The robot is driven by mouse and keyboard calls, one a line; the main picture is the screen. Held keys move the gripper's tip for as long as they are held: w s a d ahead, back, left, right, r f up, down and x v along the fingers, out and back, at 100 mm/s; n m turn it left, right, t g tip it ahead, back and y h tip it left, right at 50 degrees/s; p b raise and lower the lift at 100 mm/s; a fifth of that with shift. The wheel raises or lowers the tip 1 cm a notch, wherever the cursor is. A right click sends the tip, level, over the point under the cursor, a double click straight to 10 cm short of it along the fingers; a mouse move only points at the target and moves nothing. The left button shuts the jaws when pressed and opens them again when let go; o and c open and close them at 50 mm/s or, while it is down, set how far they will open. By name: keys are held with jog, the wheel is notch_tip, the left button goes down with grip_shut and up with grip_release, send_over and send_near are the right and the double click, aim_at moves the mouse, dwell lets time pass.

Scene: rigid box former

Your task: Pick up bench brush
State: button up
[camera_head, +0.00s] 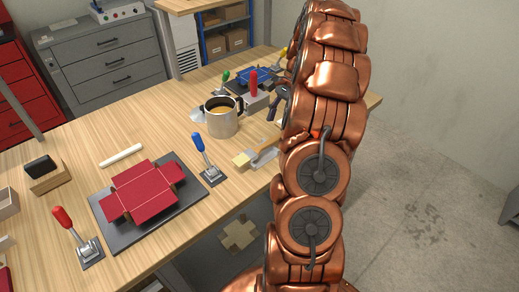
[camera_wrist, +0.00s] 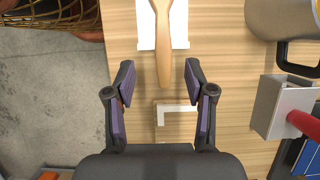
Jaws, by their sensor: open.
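The bench brush's wooden handle (camera_wrist: 164,45) runs down from the top edge in the wrist view, above a white flat piece (camera_wrist: 181,28). The brush's head is outside that view. In the head view the brush (camera_head: 246,157) lies near the table's right edge, pale bristles to the left, part of it hidden by my arm. My gripper (camera_wrist: 160,80) is open and empty. In the wrist view, the handle's end shows between its two fingers, with a gap on each side. I cannot tell how high the fingers are above it.
A metal mug (camera_head: 222,118) of brown liquid stands close to the brush. A blue-handled clamp (camera_head: 207,160) and a red box blank on a dark plate (camera_head: 188,193) lie to the left. A block with a red handle (camera_wrist: 286,108) is right of my gripper. The table edge is left in the wrist view.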

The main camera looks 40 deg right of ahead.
aim_at(270, 141)
jog(key=shift+w+p+x, duration=0.1)
jog(key=shift+p+x, duration=0.6)
jog(key=shift+x, duration=0.9)
jog(key=shift+w+p+x, duration=0.15)
jog(key=shift+p+x, duration=0.55)
jog(key=shift+x, duration=0.9)
jog(key=shift+f, duration=0.25)
jog(key=shift+f, duration=0.2)
jog(key=shift+a, duration=0.1)
grip_shut()
